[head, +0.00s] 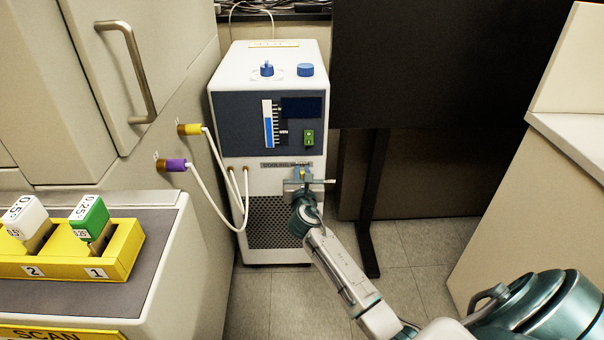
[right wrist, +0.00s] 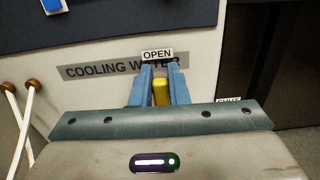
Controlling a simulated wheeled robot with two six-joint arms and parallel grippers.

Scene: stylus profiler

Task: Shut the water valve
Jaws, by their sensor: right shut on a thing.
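The water valve's yellow handle (right wrist: 161,92) shows in the right wrist view, below an "OPEN" label (right wrist: 157,55) on the white front of the cooling unit (head: 310,148). The handle points up towards that label. A "SHUT" label (right wrist: 229,100) is partly hidden at the right behind my gripper. My right gripper (right wrist: 160,82) has its two blue fingers on either side of the handle and is shut on it. In the head view, my right gripper (head: 304,178) is at the unit's front and hides most of the valve. My left gripper is not in view.
Two white hoses (head: 215,165) run from the unit to yellow (head: 190,129) and purple (head: 174,165) fittings at the left. A yellow rack (head: 120,262) with tagged blocks stands on the left bench. A dark panel's post (head: 372,200) stands right of the unit. Floor is clear in front.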

